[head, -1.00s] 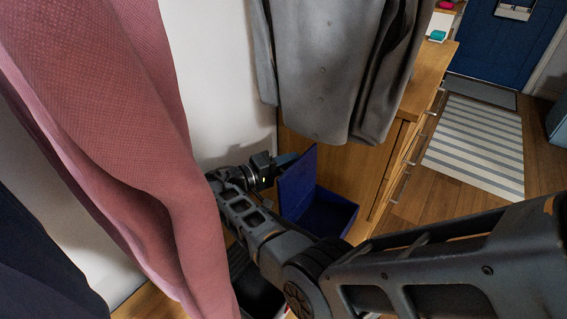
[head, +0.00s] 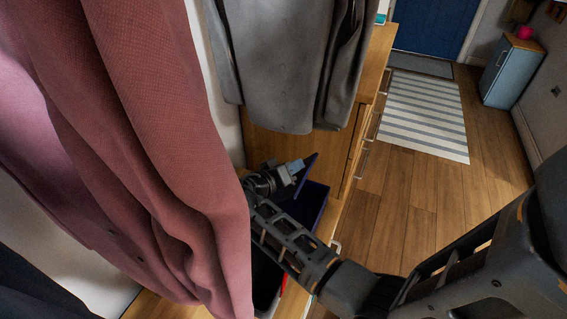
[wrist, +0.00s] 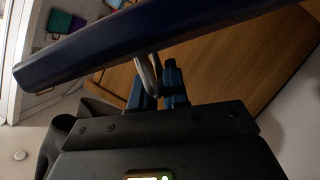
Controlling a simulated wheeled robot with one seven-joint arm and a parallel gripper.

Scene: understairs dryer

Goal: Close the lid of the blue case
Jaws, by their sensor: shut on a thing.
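The blue case (head: 317,198) sits low beside the wooden cabinet in the head view, partly hidden by my arm. Its lid (head: 304,174) is raised and tilted over the case, so the case stands open. My gripper (head: 294,165) is at the lid's upper part. In the wrist view the dark blue lid (wrist: 100,50) crosses the top of the picture as a slanted slab. My gripper (wrist: 157,88) is just below it, its fingers closed around a small grey curved piece (wrist: 149,76) at the lid. The exact contact is partly hidden.
A pink coat (head: 165,140) hangs close on the left, and a grey garment (head: 285,65) hangs above the case. A wooden cabinet (head: 355,125) with drawer handles stands behind it. Open floor (head: 405,210) and a striped rug (head: 425,112) lie to the right.

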